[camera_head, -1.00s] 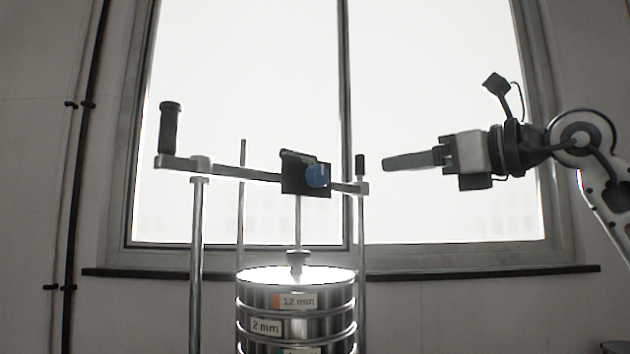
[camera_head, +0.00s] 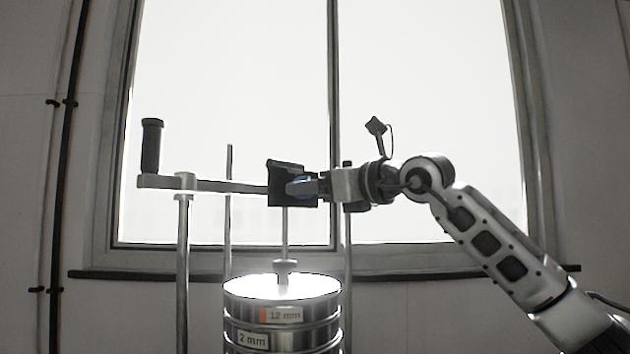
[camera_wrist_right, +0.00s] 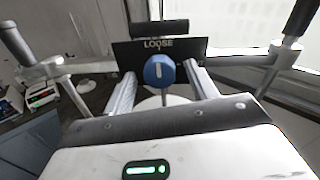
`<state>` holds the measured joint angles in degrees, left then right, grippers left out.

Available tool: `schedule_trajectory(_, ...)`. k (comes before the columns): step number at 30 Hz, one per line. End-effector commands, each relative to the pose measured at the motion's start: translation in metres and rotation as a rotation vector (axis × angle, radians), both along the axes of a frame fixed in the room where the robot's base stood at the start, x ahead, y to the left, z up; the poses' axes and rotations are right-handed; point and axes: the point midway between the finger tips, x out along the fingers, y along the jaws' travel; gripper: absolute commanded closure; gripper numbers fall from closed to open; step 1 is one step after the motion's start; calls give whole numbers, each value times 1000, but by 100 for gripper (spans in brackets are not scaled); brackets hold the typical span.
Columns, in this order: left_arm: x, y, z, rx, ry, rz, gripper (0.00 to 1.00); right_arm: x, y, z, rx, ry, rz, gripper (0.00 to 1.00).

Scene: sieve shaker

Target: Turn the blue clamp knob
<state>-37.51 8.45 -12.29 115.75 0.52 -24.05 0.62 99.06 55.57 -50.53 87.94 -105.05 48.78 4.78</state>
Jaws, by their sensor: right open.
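The blue clamp knob (camera_wrist_right: 158,72) sits on a dark plate (camera_wrist_right: 190,50) marked "LOOSE" in the right wrist view, with a pale line on its face that looks about upright. In the head view the knob (camera_head: 297,187) is partly hidden by my right gripper (camera_head: 304,187), which comes in from the right. My right gripper's fingers (camera_wrist_right: 162,88) are open, one on each side of the knob. Gaps show between fingers and knob in the wrist view, so they look apart from it. My left gripper is not in view.
The plate sits on a horizontal bar (camera_head: 225,186) with a dark upright handle (camera_head: 152,146) at its left end. Metal posts (camera_head: 183,260) carry the bar. A window is behind.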

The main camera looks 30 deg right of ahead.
Motion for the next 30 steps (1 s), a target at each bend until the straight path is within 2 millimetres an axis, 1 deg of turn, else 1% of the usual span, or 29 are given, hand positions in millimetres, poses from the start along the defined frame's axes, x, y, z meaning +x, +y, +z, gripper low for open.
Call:
schedule_trajectory(8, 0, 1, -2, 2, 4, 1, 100, 1, 1, -1, 0, 0, 0, 43)
schedule_trajectory(9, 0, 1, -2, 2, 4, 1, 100, 1, 1, -1, 0, 0, 0, 54)
schedule_trajectory(11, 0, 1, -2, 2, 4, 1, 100, 1, 1, -1, 0, 0, 0, 71)
schedule_trajectory(12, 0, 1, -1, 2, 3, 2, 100, 1, 1, -1, 0, 0, 0, 82)
schedule_trajectory(13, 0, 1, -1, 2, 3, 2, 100, 1, 1, -1, 0, 0, 0, 88)
schedule_trajectory(23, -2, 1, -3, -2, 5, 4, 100, 1, 1, -2, 28, 11, 1, 87)
schedule_trajectory(30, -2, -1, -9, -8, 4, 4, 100, 1, 1, -3, 146, 51, 1, 87)
